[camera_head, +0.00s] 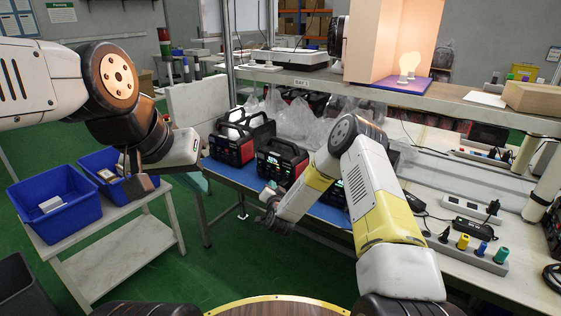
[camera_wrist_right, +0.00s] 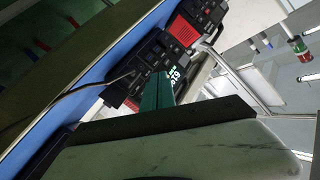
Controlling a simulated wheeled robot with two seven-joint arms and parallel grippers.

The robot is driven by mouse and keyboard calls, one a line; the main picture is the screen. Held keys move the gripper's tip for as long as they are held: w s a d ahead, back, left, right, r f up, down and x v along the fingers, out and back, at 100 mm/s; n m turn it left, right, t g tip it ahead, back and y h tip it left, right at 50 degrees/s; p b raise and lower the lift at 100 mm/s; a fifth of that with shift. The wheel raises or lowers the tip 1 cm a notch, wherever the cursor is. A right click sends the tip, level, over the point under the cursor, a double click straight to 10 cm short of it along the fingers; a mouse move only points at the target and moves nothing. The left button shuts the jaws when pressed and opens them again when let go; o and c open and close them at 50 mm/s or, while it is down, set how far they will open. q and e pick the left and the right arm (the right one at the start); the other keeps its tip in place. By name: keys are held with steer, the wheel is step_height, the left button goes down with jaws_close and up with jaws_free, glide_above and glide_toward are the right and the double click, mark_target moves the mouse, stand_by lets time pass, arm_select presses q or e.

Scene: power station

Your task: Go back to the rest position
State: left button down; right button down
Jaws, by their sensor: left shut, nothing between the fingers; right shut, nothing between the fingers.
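My left gripper (camera_head: 132,178) is in the head view at the left, over the blue bins. It is shut and empty. My right gripper (camera_head: 270,205) is near the middle of the head view, in front of the blue-topped bench with the power stations. It is shut with nothing held. In the right wrist view, its narrow green tip (camera_wrist_right: 158,93) points toward a black power station (camera_wrist_right: 145,65). I cannot tell whether they touch. The right forearm hides part of the bench and a unit behind it.
Two blue bins, a near one (camera_head: 70,222) and a far one (camera_head: 92,162), stand on a white side table (camera_head: 140,240) below my left gripper. A red-black power station (camera_head: 231,150) sits on the bench. A shelf (camera_head: 470,98) runs above it. Green floor (camera_head: 215,270) lies open between.

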step_height(320, 180, up, 15)
steer(key=s+n+g+y, duration=0.1)
steer(key=n+g+y, duration=0.1)
steer(key=n+g, duration=0.15)
steer(key=s+d+r+n+g, duration=0.25)
steer(key=s+d+r, duration=0.25)
steer(key=s+r, duration=0.5)
steer(key=s+d+r+g, duration=0.1)
steer(key=s+d+r, duration=0.1)
steer(key=s, duration=0.9)
steer(key=s+d+r+g+h, duration=0.1)
steer(key=s+d, duration=0.4)
steer(key=s, duration=0.6)
steer(key=s+d+r+g, duration=0.2)
steer(key=s+d+r, duration=0.1)
steer(key=s, duration=0.8)
steer(key=shift+d+r+n+h, duration=0.2)
steer(key=shift+r+n+h, duration=0.15)
steer(key=shift+r, duration=0.25)
steer(key=shift+s, duration=0.1)
